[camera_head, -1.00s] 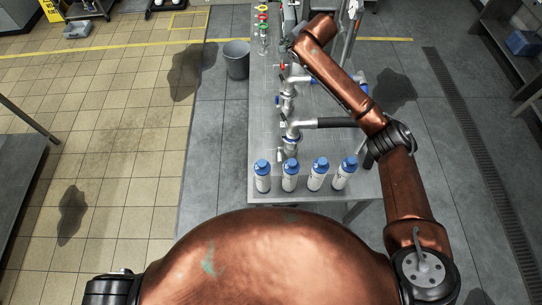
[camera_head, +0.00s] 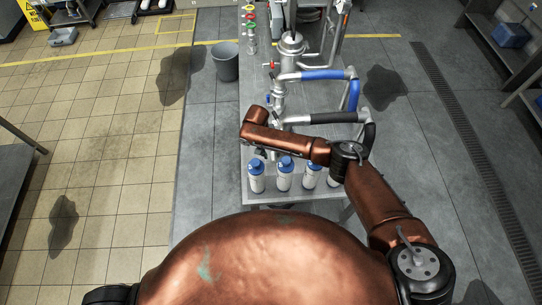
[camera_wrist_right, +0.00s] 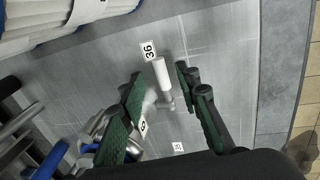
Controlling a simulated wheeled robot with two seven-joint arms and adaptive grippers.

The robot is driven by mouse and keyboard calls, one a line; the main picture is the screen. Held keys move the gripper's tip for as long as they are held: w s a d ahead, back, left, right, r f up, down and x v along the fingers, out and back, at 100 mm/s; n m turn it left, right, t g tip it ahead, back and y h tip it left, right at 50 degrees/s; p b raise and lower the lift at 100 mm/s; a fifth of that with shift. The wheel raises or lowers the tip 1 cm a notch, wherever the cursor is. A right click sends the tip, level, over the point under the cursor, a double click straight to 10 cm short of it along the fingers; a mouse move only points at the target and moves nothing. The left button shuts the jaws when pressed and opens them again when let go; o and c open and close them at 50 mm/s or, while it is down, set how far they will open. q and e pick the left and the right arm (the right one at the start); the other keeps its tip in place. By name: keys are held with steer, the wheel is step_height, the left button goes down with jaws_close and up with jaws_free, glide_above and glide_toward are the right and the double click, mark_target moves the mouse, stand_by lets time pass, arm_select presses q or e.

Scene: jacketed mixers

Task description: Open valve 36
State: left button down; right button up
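The label reading 36 (camera_wrist_right: 148,50) lies on the grey tabletop in the right wrist view. Next to it is a white, rod-shaped valve handle (camera_wrist_right: 162,80) with a grey metal stem at its lower end. My right gripper (camera_wrist_right: 159,74) is open, with one green-padded finger on each side of the handle. Gaps show on both sides; I cannot tell how far above the handle the fingertips are. My left gripper is out of view.
Several white bottles with blue caps (camera_head: 285,178) stand along the bench's front edge, close to my right forearm. Metal pipework with a blue hose (camera_head: 322,74) and a black hose (camera_head: 325,118) lies just behind. A grey bin (camera_head: 225,62) stands left of the bench.

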mark_target(273, 157)
steer(key=shift+d+f, duration=0.15)
steer(key=shift+f, duration=0.6)
steer(key=shift+d+f, duration=0.15)
steer(key=shift+f, duration=0.6)
steer(key=shift+w, duration=0.1)
jaws_close()
